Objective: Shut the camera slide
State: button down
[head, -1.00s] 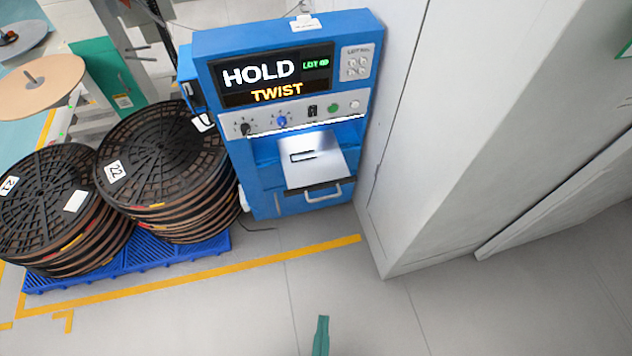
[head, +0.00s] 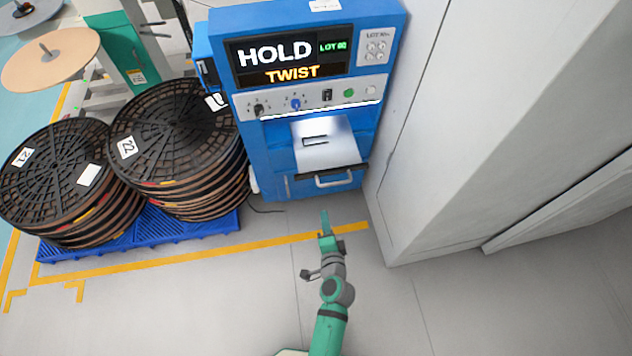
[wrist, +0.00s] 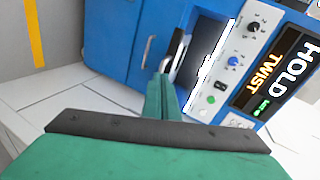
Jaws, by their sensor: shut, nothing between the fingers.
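The camera slide (head: 327,148) is a silvery tray with a dark front edge and a slot-like mark. It sticks out of the bay of the blue machine (head: 279,187), below the control panel. In the wrist view the slide (wrist: 177,53) shows as a dark edge with a light part, just past my fingertips. My gripper (head: 325,224) is green and shut, with nothing in it. In the head view it is in front of and below the slide. In the wrist view the gripper (wrist: 164,88) points at the slide's front; whether it touches cannot be told.
A lit display (head: 292,58) reads HOLD and TWIST, above a row of knobs and buttons. A silver handle (head: 333,180) is below the slide. Stacked black reels (head: 175,140) on a blue pallet (head: 150,228) stand left. A grey cabinet (head: 440,130) stands close on the right.

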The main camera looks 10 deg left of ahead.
jog(key=w+a+r+m+y, duration=0.1)
jog(key=w+y, duration=0.1)
jog(key=w, duration=0.4)
send_near(316, 174)
jog(key=shift+h, duration=0.3)
jog(key=x, duration=0.5)
jog(key=shift+w+a+f, duration=0.2)
jog(key=shift+w+a, duration=0.05)
jog(key=shift+a, duration=0.05)
